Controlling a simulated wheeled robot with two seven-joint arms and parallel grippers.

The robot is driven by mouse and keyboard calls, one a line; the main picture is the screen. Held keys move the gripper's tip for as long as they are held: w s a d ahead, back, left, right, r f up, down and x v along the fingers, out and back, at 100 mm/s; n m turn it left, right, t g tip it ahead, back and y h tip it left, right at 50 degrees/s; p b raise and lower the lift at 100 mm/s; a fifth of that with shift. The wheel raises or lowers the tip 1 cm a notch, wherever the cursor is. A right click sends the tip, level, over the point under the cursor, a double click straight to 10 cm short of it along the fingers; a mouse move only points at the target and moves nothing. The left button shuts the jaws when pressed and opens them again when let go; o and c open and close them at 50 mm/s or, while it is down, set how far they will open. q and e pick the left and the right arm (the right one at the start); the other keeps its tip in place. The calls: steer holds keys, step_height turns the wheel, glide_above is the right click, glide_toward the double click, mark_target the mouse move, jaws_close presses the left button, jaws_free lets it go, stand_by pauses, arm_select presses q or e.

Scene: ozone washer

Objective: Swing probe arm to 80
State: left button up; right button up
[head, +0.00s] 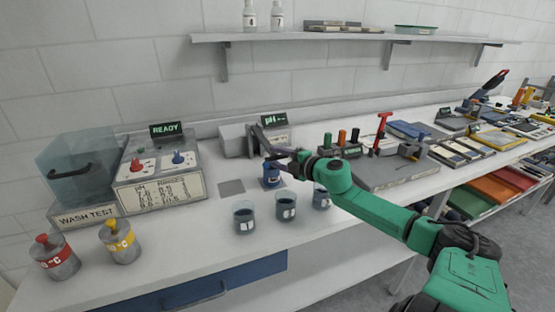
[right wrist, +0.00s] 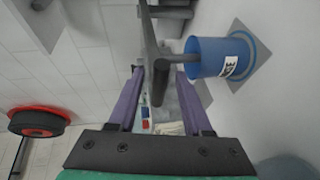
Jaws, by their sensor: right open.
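The pH meter (head: 258,139) stands against the back wall with a lit "pH" display. Its dark probe arm (head: 262,136) reaches forward from it toward a blue cup (head: 271,177). In the right wrist view the probe arm (right wrist: 150,50) is a long dark bar whose end lies between my right gripper's (right wrist: 160,76) purple fingers, with a gap on both sides. A grey probe (right wrist: 178,59) points into the blue cup (right wrist: 212,58) there. In the head view my right gripper (head: 275,155) is open above the blue cup. My left gripper is not in view.
Several beakers of dark liquid, one of them here (head: 244,218), stand in front of the blue cup. A grey square pad (head: 231,187) lies to its left. The READY box (head: 160,172) is further left. A tool rack (head: 342,150) stands to the right behind my right arm.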

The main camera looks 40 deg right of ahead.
steer(key=c, duration=0.7)
jaws_close()
